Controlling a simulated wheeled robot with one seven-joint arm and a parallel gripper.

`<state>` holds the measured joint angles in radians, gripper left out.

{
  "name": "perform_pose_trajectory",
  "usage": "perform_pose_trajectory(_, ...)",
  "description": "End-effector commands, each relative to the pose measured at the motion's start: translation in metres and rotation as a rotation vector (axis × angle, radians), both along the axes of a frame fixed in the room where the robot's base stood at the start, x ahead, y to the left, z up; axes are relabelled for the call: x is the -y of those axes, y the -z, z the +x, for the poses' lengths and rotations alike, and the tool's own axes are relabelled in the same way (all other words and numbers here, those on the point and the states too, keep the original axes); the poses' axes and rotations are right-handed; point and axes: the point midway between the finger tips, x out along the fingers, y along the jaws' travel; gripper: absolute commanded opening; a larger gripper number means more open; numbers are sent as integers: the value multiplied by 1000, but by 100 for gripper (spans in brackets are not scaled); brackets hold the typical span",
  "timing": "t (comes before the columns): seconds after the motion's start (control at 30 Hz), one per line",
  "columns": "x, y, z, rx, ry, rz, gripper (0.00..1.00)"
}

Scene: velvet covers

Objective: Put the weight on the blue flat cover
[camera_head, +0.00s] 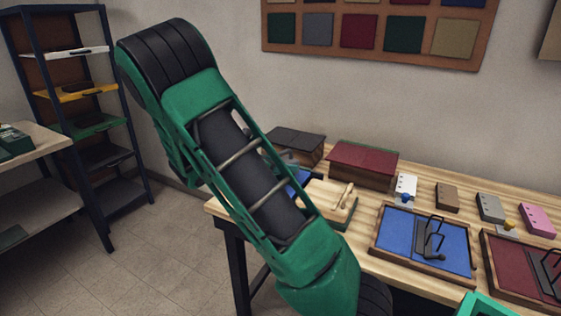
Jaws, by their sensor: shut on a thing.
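A flat blue panel (395,229) lies in a wooden frame on the table, with a dark metal fitting (428,240) with a wire loop on it. Another small blue surface (299,180) shows farther left, mostly hidden behind my arm. I cannot tell which of the two is the blue flat cover. I cannot make out the weight for certain. My green arm crosses the picture from upper left to bottom centre. A teal part of mine shows at the bottom right edge, but my gripper's fingertips and anything in them are out of view.
A dark red framed panel (507,266) lies to the right. Behind stand a red-topped box (363,163), a dark-topped box (295,144) and several small blocks, including a pink one (537,218). A wooden block (327,201) sits near my arm. A shelf rack (82,95) stands left.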

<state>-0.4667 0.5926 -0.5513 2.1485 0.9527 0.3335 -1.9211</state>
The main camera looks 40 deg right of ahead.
Motion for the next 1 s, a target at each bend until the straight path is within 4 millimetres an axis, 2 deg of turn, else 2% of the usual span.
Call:
perform_pose_trajectory(0.17, 1, 16, 0, 1, 2, -4, 0)
perform_pose_trajectory(0.5, 0, 18, 0, 3, 1, -4, 0)
perform_pose_trajectory(0.53, 0, 20, 0, 0, 0, 0, 52)
perform_pose_trajectory(0.6, 0, 19, 0, 0, 0, 0, 66)
perform_pose_trajectory(1.0, -5, 16, 1, 0, -1, 1, 66)
